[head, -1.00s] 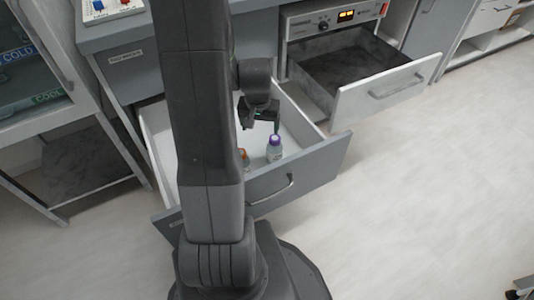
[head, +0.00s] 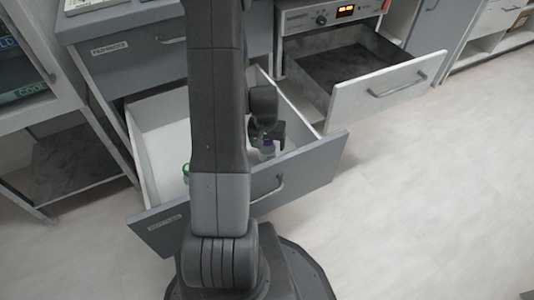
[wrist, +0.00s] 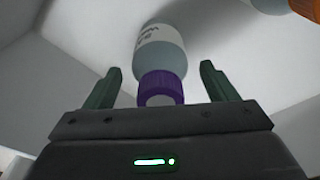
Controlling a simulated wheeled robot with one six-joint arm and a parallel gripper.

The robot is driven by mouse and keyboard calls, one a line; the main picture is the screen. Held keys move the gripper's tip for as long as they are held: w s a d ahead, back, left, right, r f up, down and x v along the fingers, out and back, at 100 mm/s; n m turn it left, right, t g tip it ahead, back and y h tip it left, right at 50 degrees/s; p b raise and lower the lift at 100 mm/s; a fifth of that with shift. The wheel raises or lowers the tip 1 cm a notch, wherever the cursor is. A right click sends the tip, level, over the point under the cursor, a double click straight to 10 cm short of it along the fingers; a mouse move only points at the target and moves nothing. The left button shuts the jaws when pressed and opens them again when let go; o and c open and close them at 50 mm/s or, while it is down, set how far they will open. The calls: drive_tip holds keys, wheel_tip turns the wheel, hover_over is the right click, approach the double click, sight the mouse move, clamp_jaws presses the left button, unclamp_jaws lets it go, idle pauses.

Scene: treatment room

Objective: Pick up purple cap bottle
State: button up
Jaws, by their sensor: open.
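My gripper (head: 268,135) is right at the cap in the head view. In the wrist view, my gripper (wrist: 160,69) is open, with a finger on either side of the bottle and a visible gap to each.
A green-capped item (head: 186,169) is in the drawer at left, partly behind my arm. An orange item (wrist: 306,8) shows at the wrist view's upper right. Another open drawer (head: 385,92) stands to the right.

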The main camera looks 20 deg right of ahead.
drive_tip(key=shift+f, duration=0.4)
drive_tip(key=shift+w+r, duration=0.1)
drive_tip(key=c, duration=1.2)
